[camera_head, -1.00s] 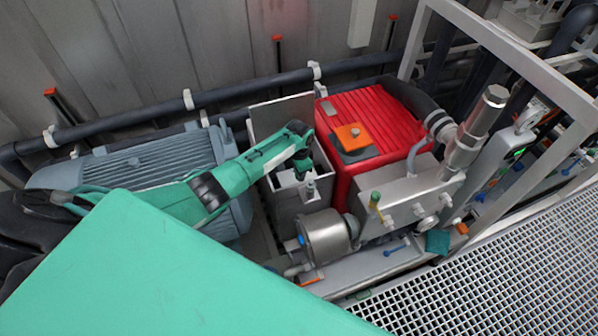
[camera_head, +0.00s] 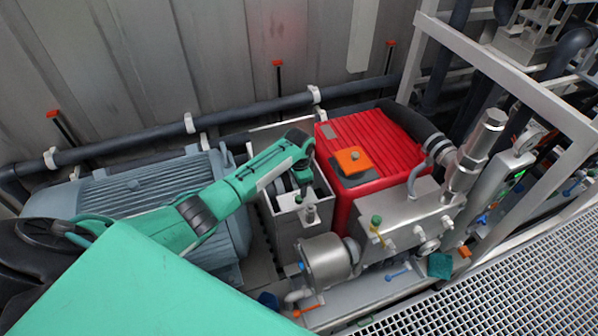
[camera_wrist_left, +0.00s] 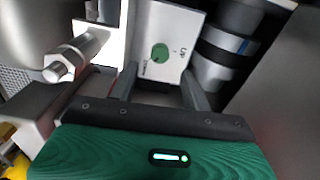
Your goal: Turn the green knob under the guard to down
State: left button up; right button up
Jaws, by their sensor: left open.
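In the left wrist view the green knob (camera_wrist_left: 160,53) is a round disc on a pale plate (camera_wrist_left: 180,22) with small dark lettering beside it. The exact pointing of the knob is too small to tell. My left gripper (camera_wrist_left: 160,73) is open, its two grey fingers apart on either side below the knob in the picture. I cannot tell which part is the guard. My right gripper is not in view.
A metal fitting with a hex end (camera_wrist_left: 62,66) stands left of the plate, and a dark pipe (camera_wrist_left: 225,45) right of it. In the head view a red ribbed housing (camera_head: 385,140) stands right of the box, a blue-grey motor (camera_head: 150,180) left.

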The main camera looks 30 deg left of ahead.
aim_at(299, 198)
pick_arm(q)
notch_tip(299, 198, up, 8)
jog(key=b, duration=0.1)
jog(key=shift+f, duration=0.15)
dwell(0.5)
